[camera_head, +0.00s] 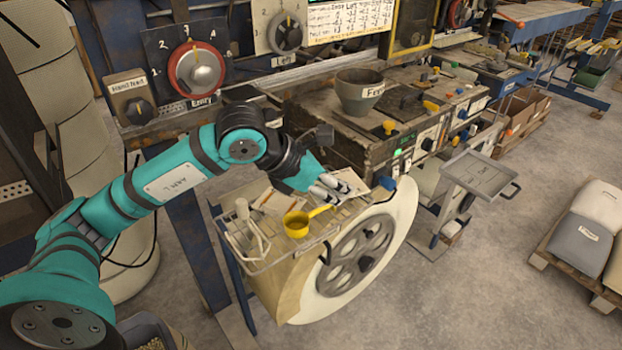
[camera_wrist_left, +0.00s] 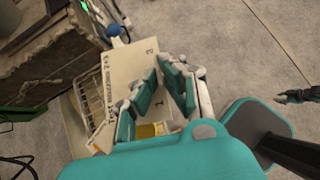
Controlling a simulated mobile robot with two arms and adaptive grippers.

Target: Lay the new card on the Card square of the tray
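A pale card (camera_wrist_left: 120,75) with "Test laminate" writing and the figures 1 and 3 lies beyond my left fingers in the left wrist view. In the head view a pale card (camera_head: 352,179) shows at the fingertips, over the cart top. My left gripper (camera_head: 335,188) points down there. In the left wrist view its fingers (camera_wrist_left: 157,70) stand apart with card surface visible between them; no firm hold is visible. The grey tray (camera_head: 480,174) is at the right on a stand, its markings too small to read. A dark gripper, apparently my right (camera_wrist_left: 295,96), shows small at the wrist view's right edge.
The machine bench with a grey pot (camera_head: 358,101) stands behind.

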